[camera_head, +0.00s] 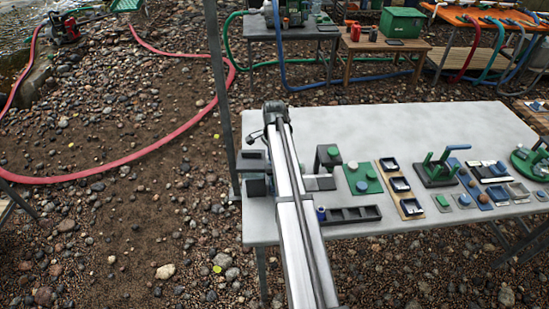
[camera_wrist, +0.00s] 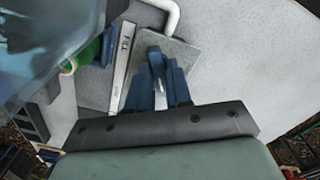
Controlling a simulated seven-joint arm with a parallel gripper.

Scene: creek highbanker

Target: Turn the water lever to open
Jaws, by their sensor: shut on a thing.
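In the wrist view my gripper (camera_wrist: 158,90) points at a grey square plate (camera_wrist: 181,55). Its dark blue fingers are close together on a narrow blue piece (camera_wrist: 155,57) between them, which appears to be the water lever. The lever stands in front of the plate, and its lower part is hidden by the fingers. I cannot tell its exact angle. In the head view my arm reaches over the left end of the pale table (camera_head: 350,125) and hides the lever and most of the gripper.
A white bent pipe (camera_wrist: 168,12) passes beside the plate. The table's back area is clear. A red hose (camera_head: 130,157) lies on the gravel.

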